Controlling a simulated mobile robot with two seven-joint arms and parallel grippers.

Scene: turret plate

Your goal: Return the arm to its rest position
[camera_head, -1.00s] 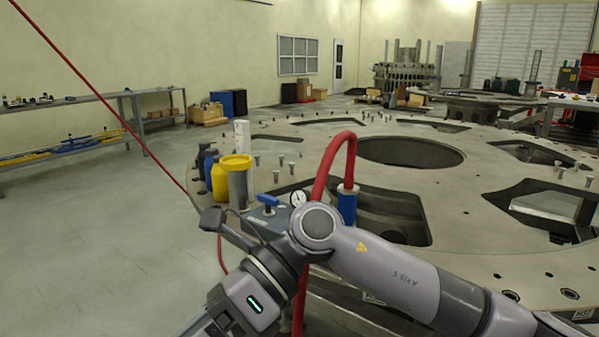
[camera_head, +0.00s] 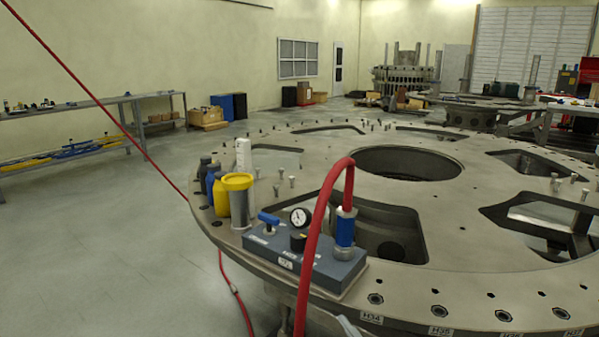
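Neither of my grippers shows in the head view. A small pale grey piece (camera_head: 348,327) pokes in at the bottom edge, in front of the plate's rim; I cannot tell what it is. The large round turret plate (camera_head: 300,149) lies flat with a big central hole and several cut-outs. The dark control box (camera_head: 335,272) sits on its near edge, with a blue lever (camera_head: 268,218), a pressure gauge (camera_head: 300,217) and a blue hose fitting (camera_head: 344,228). A red hose (camera_head: 318,225) arches up from the fitting and down past the front edge.
A yellow-topped cylinder (camera_head: 239,205), blue and dark bottles and a white tube (camera_head: 243,156) stand on the plate's left edge. A red line (camera_head: 95,96) crosses the upper left. The floor at left is clear. Shelving (camera_head: 75,135) stands along the left wall.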

